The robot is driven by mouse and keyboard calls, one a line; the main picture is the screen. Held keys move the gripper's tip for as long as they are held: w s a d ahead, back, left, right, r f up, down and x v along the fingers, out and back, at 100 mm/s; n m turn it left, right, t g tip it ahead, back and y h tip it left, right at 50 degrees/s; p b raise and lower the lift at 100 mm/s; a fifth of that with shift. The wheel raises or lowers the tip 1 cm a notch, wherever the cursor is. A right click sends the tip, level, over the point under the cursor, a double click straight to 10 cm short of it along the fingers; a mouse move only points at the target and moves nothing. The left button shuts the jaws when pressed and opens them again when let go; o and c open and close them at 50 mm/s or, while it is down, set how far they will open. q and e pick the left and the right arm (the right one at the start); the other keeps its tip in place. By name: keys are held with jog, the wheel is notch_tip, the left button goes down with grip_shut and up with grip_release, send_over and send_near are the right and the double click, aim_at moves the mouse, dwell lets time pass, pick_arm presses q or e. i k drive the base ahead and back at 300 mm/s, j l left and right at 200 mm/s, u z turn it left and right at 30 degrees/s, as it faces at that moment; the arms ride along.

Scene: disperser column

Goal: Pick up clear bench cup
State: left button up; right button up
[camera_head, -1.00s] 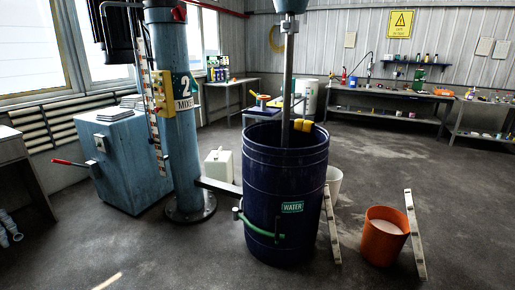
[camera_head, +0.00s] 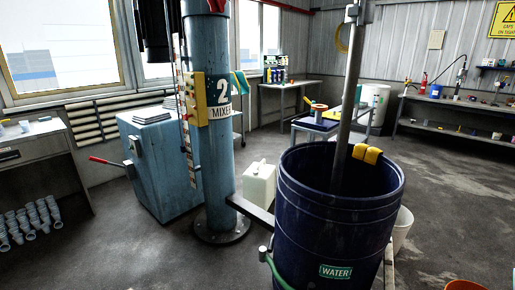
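I cannot make out a clear cup for certain. On the bench (camera_head: 50,130) at the left edge, a small pale cup-like item (camera_head: 25,126) stands near the back of the top. It is too small to tell whether it is clear. Several nested stacks of grey-blue cups (camera_head: 32,222) lie on the floor level under that bench. Neither of my grippers shows in this view.
A blue cabinet (camera_head: 158,165) with a red-handled lever and the blue mixer column (camera_head: 210,120) stand right of the bench. A dark blue water drum (camera_head: 330,225) stands at the front right, a white canister (camera_head: 259,185) behind. Floor before the bench is clear.

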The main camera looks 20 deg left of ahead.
aim_at(25, 127)
jog(key=i+j+u, duration=0.2)
jog(key=i+u, duration=0.2)
jog(key=i+j+u, duration=0.1)
jog(key=i+u, duration=0.65)
jog(key=i+l+u, duration=0.35)
jog(key=i, duration=0.15)
jog(key=i+j+u, duration=0.3)
jog(key=i+u, duration=0.15)
jog(key=i, duration=0.25)
jog(key=i+u, duration=0.5)
jog(key=i, duration=0.25)
jog(key=i+l+u, duration=0.25)
jog(key=i+u, duration=0.2)
jog(key=i, duration=0.3)
